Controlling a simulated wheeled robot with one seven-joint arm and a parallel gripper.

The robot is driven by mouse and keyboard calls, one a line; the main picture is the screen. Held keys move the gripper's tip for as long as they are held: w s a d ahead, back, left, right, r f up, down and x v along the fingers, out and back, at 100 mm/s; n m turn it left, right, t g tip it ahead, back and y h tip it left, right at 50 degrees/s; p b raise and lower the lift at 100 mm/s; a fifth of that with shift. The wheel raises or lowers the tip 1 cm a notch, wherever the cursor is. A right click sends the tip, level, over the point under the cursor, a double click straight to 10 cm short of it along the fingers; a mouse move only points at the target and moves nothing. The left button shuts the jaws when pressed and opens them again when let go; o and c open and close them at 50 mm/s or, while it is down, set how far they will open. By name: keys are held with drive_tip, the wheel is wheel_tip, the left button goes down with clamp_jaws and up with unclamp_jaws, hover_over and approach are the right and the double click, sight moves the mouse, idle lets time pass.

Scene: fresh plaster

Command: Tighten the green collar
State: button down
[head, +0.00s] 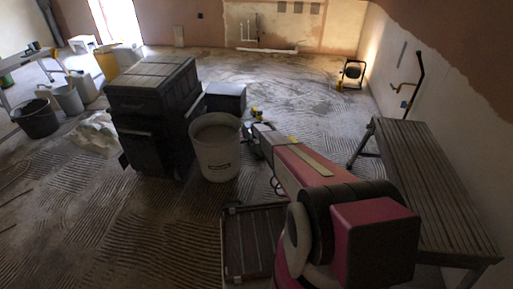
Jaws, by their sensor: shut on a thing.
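I cannot make out the green collar in the head view. My pink and grey arm reaches from the lower right towards the middle of the floor. My gripper (254,136) is at its far end, just right of the white bucket (220,165), small and dark and largely covered by my own arm. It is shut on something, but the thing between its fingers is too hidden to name. A small yellow and black object (257,113) shows just beyond the arm's end; I cannot tell whether the gripper touches it.
A black stacked toolbox (150,105) stands left of the white bucket, with a dark box (226,97) behind. A slatted bench (430,180) lines the right wall. Several buckets (68,98) stand at the left. The floor beyond the arm is mostly open.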

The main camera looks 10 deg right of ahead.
drive_tip(key=shift+s+a+f+h, duration=0.1)
drive_tip(key=shift+a+f+h, duration=0.2)
drive_tip(key=shift+h, duration=0.4)
drive_tip(key=c, duration=1)
unclamp_jaws()
drive_tip(key=shift+c, duration=0.2)
wheel_tip(320, 180, up, 11)
drive_tip(key=a, duration=0.1)
drive_tip(key=shift+s+a+f, duration=0.15)
drive_tip(key=shift+a, duration=0.05)
